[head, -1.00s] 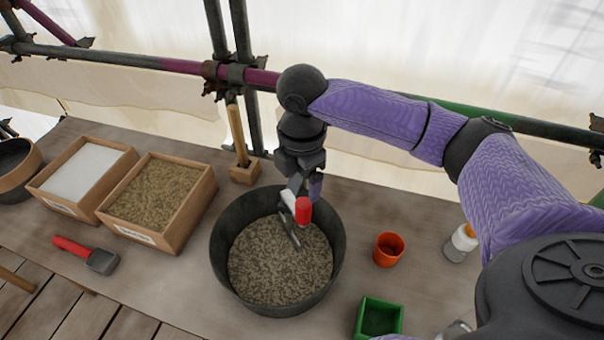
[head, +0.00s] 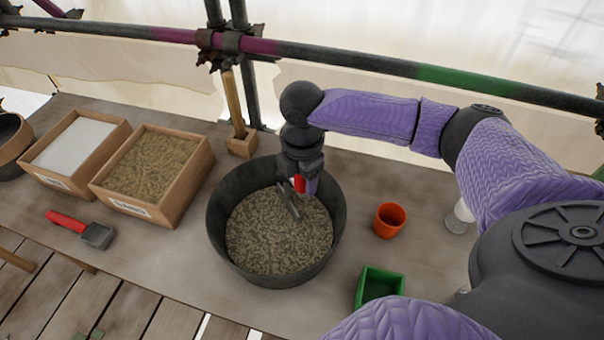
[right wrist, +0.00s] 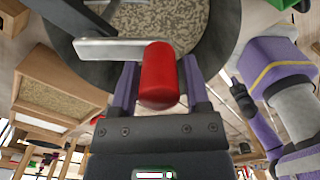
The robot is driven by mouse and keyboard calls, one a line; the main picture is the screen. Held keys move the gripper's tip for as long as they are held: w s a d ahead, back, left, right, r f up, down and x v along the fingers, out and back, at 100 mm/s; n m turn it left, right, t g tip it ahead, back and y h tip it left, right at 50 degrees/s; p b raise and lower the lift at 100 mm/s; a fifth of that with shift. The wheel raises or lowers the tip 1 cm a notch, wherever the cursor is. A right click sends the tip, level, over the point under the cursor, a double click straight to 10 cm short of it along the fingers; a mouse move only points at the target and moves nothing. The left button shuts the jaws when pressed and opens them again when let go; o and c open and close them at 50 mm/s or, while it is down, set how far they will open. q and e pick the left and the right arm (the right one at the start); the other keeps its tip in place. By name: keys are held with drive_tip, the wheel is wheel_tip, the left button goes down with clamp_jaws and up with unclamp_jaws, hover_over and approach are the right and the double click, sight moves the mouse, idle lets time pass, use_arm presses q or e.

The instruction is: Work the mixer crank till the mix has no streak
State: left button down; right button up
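The mixing tub (head: 222,235) is round and dark grey and stands on the plank bench. The mix (head: 270,245) in it is mottled, with pale and dark flecks throughout. The crank's red handle (head: 299,184) stands over the back of the mix; it also shows in the right wrist view (right wrist: 160,78), with a pale crank arm (right wrist: 110,48) running left. My right gripper (head: 303,186) is at the handle, one finger on each side. Whether the fingers press on it is unclear. My left gripper cannot be made out.
Left of the tub are a box of tan grit (head: 150,165), a box of white material (head: 75,145) and a red-handled scoop (head: 82,229). An orange cup (head: 389,220) and a green box (head: 380,284) stand to the right. A scaffold rail (head: 350,62) crosses behind the bench.

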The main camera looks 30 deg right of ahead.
clamp_jaws()
idle(1.1)
